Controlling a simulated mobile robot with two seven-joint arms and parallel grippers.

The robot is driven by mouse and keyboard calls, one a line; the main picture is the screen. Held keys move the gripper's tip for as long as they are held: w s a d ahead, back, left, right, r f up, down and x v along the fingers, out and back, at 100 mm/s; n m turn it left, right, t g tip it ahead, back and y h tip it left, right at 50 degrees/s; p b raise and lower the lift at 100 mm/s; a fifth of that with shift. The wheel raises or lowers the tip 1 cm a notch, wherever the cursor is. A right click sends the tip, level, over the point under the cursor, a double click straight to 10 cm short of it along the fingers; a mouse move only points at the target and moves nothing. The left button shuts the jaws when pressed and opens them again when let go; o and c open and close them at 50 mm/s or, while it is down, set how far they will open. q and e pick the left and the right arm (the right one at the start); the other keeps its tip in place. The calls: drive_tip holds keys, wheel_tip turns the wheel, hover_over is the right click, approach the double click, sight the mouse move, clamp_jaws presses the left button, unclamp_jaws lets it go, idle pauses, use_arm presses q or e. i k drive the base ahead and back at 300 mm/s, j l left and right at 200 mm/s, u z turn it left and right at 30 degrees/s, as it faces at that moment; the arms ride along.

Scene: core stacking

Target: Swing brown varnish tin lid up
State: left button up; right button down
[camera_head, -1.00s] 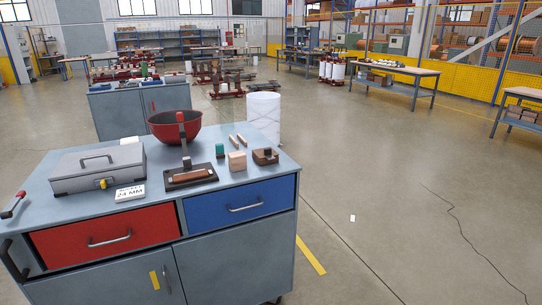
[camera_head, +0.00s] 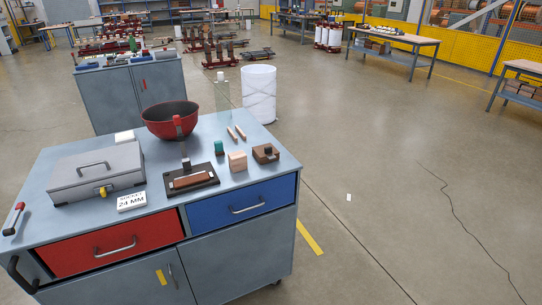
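I cannot make out a brown varnish tin or its lid for certain in the head view. The brown items on the grey cabinet top (camera_head: 72,217) are a small brown block-like piece (camera_head: 267,155) with a dark spot on top, at the right, and a reddish-brown bar (camera_head: 192,181) lying on a dark plate. Both are too small to tell in detail. Neither of my grippers shows in this view.
A grey box with a handle (camera_head: 97,178) is shut on the cabinet's left, beside a white "24 MM" sign (camera_head: 131,200). A red bowl (camera_head: 170,118) stands behind. A pale wooden block (camera_head: 237,161) sits right of centre. Open floor (camera_head: 400,200) lies to the right.

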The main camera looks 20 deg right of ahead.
sight(269, 150)
drive_tip(key=i+z, duration=0.1)
drive_tip(key=i, duration=0.9)
